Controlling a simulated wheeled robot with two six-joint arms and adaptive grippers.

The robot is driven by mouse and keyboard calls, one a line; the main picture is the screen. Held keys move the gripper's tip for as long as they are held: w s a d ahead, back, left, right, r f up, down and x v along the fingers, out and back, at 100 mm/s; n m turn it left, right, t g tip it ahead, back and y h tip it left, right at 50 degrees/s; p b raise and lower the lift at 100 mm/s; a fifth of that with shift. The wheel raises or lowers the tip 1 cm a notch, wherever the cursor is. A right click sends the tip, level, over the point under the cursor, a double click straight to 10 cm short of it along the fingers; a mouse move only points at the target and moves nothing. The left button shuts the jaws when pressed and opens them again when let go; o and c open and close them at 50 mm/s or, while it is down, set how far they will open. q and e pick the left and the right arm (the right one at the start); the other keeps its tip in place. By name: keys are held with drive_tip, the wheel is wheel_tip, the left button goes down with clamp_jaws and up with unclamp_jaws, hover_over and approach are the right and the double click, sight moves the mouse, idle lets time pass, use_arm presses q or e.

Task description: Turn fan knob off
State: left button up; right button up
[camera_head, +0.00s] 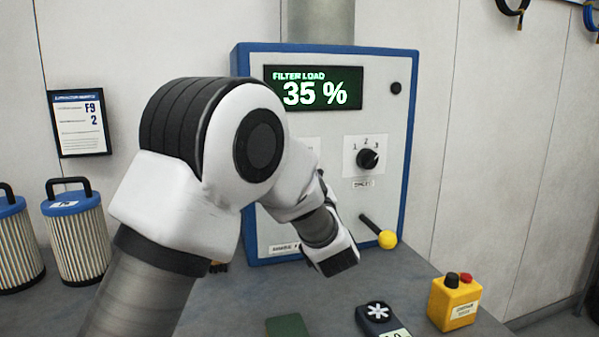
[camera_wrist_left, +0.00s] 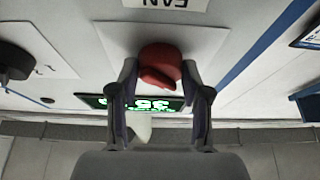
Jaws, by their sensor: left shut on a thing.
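The red fan knob (camera_wrist_left: 158,62) sits on a pale plate of the panel under a label reading FAN in the left wrist view, which shows the panel upside down. My left gripper (camera_wrist_left: 160,72) has one finger on each side of the knob and is shut on it. In the head view my left arm covers the fan knob and the gripper's fingertips. The blue-edged control panel (camera_head: 425,85) shows a display (camera_head: 314,88) reading FILTER LOAD 35 %. My right gripper is in neither view.
A black selector knob (camera_head: 368,158) marked 1, 2, 3 is on the panel's right side. Below it a lever with a yellow ball (camera_head: 387,239) sticks out. A yellow button box (camera_head: 454,303) stands on the grey bench. Filter cartridges (camera_head: 78,236) stand at the left.

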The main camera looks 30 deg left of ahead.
use_arm(q)
drive_tip(key=o, duration=1.2)
drive_tip(key=shift+f, duration=0.1)
drive_tip(key=shift+c, duration=0.2)
drive_tip(key=v, duration=0.7)
drive_tip(key=shift+s+d, duration=0.1)
drive_tip(key=shift+d, duration=0.1)
